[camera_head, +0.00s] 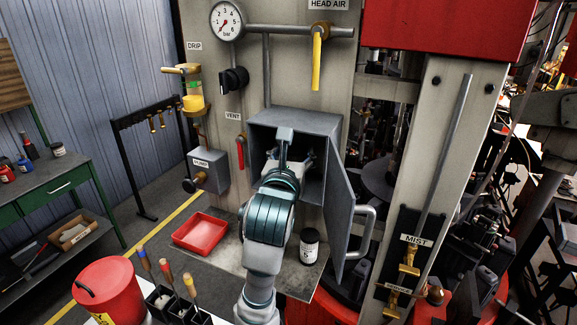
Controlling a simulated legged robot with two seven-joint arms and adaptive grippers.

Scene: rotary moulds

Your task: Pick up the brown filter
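My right gripper (287,155) reaches into the open grey box (262,124) on the machine's front. Its fingers look spread apart, one above and others to the sides, and I see nothing held for certain. Its wrist and forearm come up from the bottom middle. I cannot make out a brown filter clearly. The gripper covers much of the box's inside, and the rest is in shadow. The box door (341,205), with a curved grey handle (362,232), stands open to the right. My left gripper is not in view.
A red bucket (108,291) and upright coloured-handled tools (167,270) stand at the lower left. A green bench (64,187) is far left.

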